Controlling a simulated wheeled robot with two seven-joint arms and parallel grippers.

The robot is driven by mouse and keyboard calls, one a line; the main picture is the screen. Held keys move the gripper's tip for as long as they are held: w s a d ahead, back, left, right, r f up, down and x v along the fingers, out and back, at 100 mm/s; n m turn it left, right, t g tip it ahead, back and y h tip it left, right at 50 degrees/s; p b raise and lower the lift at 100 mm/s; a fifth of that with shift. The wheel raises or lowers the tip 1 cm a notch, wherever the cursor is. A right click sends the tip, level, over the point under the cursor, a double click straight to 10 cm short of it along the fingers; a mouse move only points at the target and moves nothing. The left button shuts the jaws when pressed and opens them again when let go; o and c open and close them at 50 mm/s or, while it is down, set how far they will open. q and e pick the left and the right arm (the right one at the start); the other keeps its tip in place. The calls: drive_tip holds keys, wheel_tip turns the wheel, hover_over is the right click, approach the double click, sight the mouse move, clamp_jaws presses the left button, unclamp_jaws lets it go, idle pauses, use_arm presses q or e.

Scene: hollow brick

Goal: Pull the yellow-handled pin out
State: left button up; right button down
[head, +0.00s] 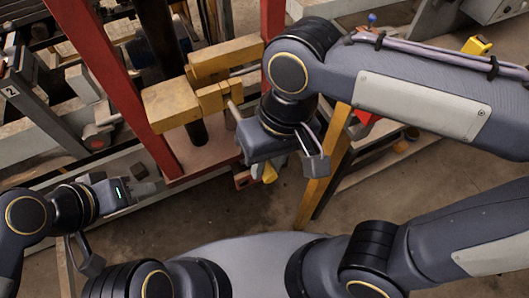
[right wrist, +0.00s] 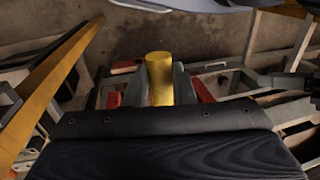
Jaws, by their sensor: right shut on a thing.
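The yellow pin handle (right wrist: 160,78) stands between the two grey fingers of my right gripper (right wrist: 161,84) in the right wrist view. The fingers are shut on it, one on each side. In the head view only a small part of the yellow handle (head: 270,174) shows below my right gripper (head: 263,171), beside the red press frame. The rest of the pin is hidden. My left gripper (head: 143,182) is at the lower left in the head view, apart from the pin; its finger gap is unclear.
A red press frame (head: 103,72) with yellow blocks (head: 185,103) stands left of my right arm. A yellow leg (head: 322,172) of a stand rises close to the right of my right gripper. Bare concrete floor (head: 225,215) lies in front of the press.

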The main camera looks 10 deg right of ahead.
drive_tip(key=shift+s+d, duration=0.2)
drive_tip(key=shift+s, duration=0.35)
drive_tip(key=shift+s+d, duration=0.15)
drive_tip(key=shift+s, duration=0.4)
drive_tip(key=s, duration=0.2)
drive_tip(key=s+d, duration=0.1)
drive_tip(key=s, duration=0.1)
drive_tip(key=shift+d, duration=0.1)
